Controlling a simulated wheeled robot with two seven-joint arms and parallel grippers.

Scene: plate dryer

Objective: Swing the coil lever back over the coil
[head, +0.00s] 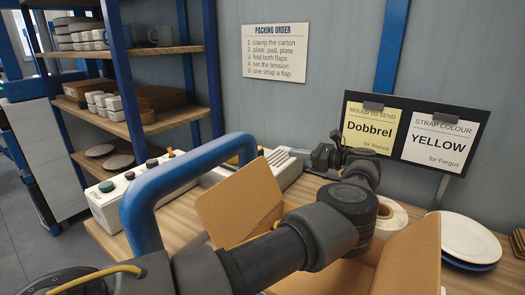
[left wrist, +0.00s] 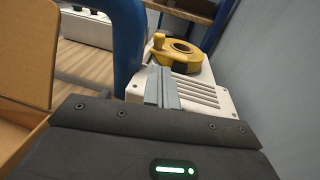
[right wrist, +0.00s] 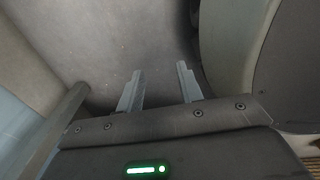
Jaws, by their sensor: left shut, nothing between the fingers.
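A yellow ring-shaped part, the coil (left wrist: 182,50), sits on a white slotted housing (left wrist: 200,95) in the left wrist view. In the head view only a bit of yellow (head: 260,151) shows past the blue arch. My left gripper (left wrist: 161,86) is shut and empty, its fingers over the housing just short of the coil. It also shows in the head view (head: 318,156). My right gripper (right wrist: 159,85) is open and empty, away from the bench over grey floor.
A blue arch (head: 170,180) rises in front of the housing. An open carton (head: 238,202) with raised flaps lies under my left arm. A white control box (head: 125,195) stands left, stacked plates (head: 467,237) right. The wall is close behind.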

